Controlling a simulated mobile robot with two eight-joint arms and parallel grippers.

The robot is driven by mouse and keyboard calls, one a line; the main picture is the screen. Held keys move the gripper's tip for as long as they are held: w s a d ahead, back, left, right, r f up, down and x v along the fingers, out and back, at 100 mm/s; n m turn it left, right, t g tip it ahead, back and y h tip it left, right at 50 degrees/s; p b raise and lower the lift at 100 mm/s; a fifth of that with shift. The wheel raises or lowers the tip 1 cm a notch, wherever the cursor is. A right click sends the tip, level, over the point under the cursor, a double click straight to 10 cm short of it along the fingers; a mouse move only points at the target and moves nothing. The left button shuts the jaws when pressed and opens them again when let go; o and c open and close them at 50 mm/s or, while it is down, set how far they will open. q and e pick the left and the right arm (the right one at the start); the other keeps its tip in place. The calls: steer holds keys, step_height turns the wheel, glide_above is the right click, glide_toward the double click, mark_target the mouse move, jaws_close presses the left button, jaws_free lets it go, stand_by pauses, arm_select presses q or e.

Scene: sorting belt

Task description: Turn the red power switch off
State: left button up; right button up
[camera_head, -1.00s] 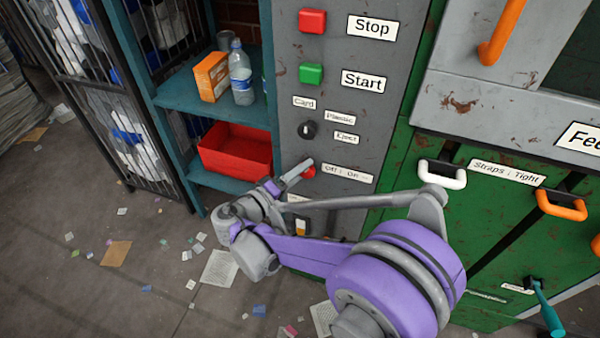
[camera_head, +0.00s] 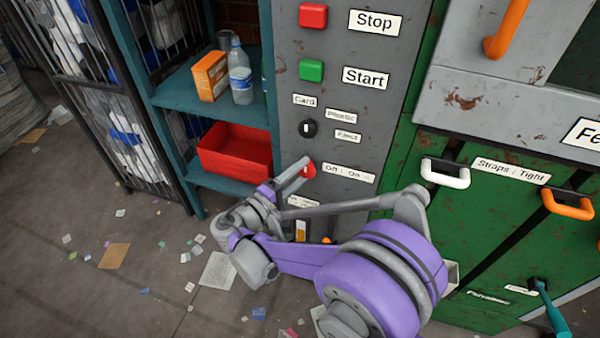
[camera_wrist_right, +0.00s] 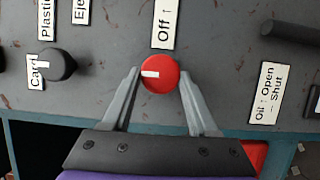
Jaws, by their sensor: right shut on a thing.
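The red power switch (camera_head: 310,171) is a round knob on the grey control panel, beside a label reading Off and On. In the right wrist view the red switch (camera_wrist_right: 160,80) carries a white mark that points left in that picture. My right gripper (camera_head: 304,167) reaches it from the lower left, and a finger covers part of the knob in the head view. In the right wrist view the fingertips of my right gripper (camera_wrist_right: 160,72) stand on both sides of the knob, closed on it. My left gripper is not in view.
On the panel are a red Stop button (camera_head: 313,16), a green Start button (camera_head: 311,70) and a black selector knob (camera_head: 307,129). A teal shelf (camera_head: 185,95) at left holds an orange box, a bottle and a red bin (camera_head: 235,150). Green machinery with handles stands at right.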

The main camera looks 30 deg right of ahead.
steer(key=o, duration=1.3)
steer(key=shift+o, duration=0.2)
steer(key=p+v, duration=0.1)
steer(key=v, duration=0.9)
steer(key=shift+s+a, duration=0.15)
steer(key=shift+a, duration=0.25)
